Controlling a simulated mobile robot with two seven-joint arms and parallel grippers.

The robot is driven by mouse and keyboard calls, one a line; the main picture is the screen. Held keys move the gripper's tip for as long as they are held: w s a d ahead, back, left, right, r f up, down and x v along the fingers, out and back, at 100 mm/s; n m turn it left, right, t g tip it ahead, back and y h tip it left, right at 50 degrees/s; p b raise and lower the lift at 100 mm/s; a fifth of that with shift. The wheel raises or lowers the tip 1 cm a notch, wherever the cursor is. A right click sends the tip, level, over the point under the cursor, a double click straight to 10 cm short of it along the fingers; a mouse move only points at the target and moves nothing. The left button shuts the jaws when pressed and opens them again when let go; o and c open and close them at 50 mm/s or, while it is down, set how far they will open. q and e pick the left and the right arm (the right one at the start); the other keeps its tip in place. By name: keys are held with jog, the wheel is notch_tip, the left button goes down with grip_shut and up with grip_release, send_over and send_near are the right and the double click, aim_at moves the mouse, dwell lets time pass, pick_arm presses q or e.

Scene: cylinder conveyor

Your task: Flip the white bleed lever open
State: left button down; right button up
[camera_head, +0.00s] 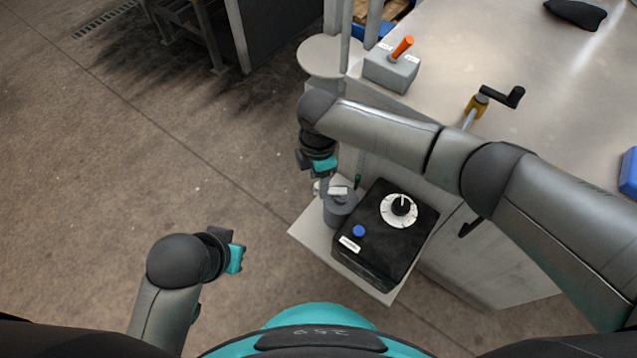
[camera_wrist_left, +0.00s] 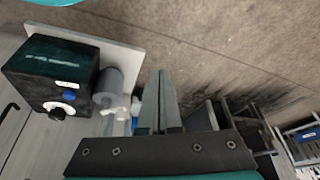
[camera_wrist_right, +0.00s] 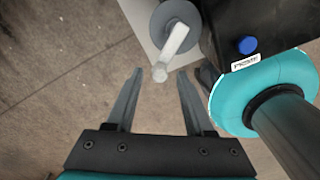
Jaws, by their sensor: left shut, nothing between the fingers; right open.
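The white bleed lever (camera_head: 338,190) sits on top of a grey cylinder (camera_head: 340,210) beside a black box. It also shows in the right wrist view (camera_wrist_right: 174,45), where its rounded end appears in the gap between the fingertips of my open right gripper (camera_wrist_right: 160,74). I cannot tell whether they touch. In the head view my right gripper (camera_head: 323,183) points down just left of the lever, its fingertips partly hard to make out. My left gripper (camera_head: 237,258) is shut and empty, out over the floor. In the left wrist view the lever (camera_wrist_left: 114,107) is left of the shut fingers (camera_wrist_left: 165,75).
The black box (camera_head: 378,265) with a white dial and blue button stands right of the cylinder on a pale shelf (camera_head: 305,237). The metal table (camera_head: 470,50) carries a crank (camera_head: 495,101) and a grey box with an orange lever (camera_head: 392,70).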

jog(key=shift+f, duration=0.6)
grip_shut()
dwell(0.4)
